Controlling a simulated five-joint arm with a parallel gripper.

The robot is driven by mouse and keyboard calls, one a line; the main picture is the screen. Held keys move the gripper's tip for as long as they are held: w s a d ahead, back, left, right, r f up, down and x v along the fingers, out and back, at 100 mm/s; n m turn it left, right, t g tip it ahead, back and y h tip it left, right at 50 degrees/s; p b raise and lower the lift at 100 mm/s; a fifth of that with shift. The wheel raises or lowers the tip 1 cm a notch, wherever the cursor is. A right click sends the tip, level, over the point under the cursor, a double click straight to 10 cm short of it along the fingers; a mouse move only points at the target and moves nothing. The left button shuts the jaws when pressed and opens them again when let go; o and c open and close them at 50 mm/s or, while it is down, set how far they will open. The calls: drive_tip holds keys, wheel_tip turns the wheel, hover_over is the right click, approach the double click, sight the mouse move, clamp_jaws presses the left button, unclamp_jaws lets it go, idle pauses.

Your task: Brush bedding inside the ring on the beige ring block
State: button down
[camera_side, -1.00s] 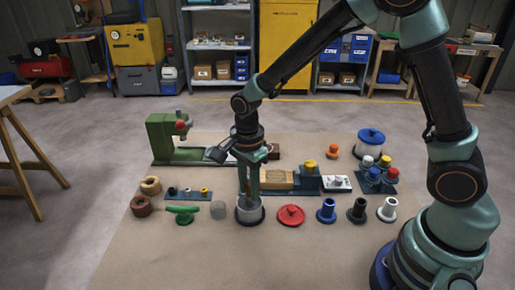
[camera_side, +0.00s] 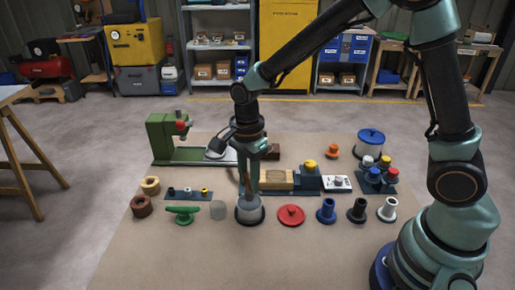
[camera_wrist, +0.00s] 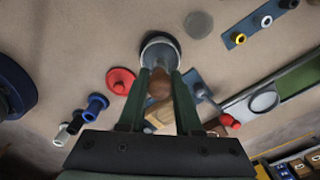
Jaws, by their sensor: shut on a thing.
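My gripper (camera_side: 250,190) is shut on a brown, round-ended handle (camera_wrist: 158,84), which I take to be the brush. It points down over the light grey pot (camera_side: 249,212) with a dark base. The pot also shows in the wrist view (camera_wrist: 160,46), just beyond the fingertips. The brush's lower end is hidden, so I cannot tell whether it is inside the pot. The beige ring block (camera_side: 278,177) lies behind and right of my gripper in the side view, with a faint ring on top. In the wrist view my fingers partly cover it.
A red lidded disc (camera_side: 291,214) and blue, black and white flanged pieces stand right of the pot. A grey disc (camera_side: 218,210) and a green handle (camera_side: 183,214) are to its left. A green machine (camera_side: 163,140) stands behind. The front mat is clear.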

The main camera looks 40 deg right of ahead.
drive_tip(key=shift+r, duration=2.35)
